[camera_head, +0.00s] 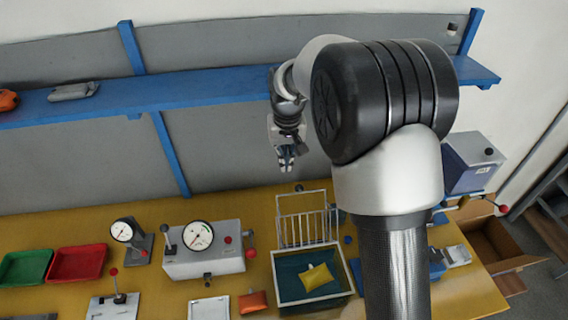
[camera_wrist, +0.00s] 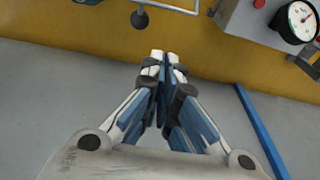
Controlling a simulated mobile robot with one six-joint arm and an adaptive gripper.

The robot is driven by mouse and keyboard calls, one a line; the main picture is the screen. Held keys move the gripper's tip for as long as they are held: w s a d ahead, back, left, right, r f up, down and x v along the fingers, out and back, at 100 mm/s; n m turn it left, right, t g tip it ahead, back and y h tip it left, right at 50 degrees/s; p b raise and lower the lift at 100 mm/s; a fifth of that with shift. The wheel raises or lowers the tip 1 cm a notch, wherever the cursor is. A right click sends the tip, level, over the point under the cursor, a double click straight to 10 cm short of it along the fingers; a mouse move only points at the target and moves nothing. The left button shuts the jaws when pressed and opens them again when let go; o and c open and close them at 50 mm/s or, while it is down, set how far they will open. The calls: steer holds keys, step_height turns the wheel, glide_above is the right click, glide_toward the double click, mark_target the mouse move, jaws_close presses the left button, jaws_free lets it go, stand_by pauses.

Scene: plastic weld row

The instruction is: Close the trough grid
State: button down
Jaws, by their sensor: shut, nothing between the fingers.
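The trough (camera_head: 286,280) sits on the yellow bench, a light-rimmed box with a dark teal inside. A yellow packet (camera_head: 316,277) lies in it. The wire grid (camera_head: 303,222) stands raised at the trough's back edge, so the trough is open on top. My gripper (camera_head: 286,163) is in the air above and behind the grid, near the grey back panel, pointing down. In the wrist view my gripper (camera_wrist: 164,60) has its fingertips together with nothing between them. A light bar at the top of the wrist view, likely part of the grid (camera_wrist: 170,6), lies beyond the fingertips.
A grey box with a dial (camera_head: 203,249) stands left of the trough, and a smaller gauge (camera_head: 131,240) is further left. Red (camera_head: 77,263) and green (camera_head: 25,267) trays lie at the far left. A blue shelf (camera_head: 190,91) runs behind my arm.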

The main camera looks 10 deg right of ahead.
step_height(320, 180, down, 7)
steer(key=s+b, duration=0.2)
stand_by(0.4)
steer(key=shift+s, duration=0.15)
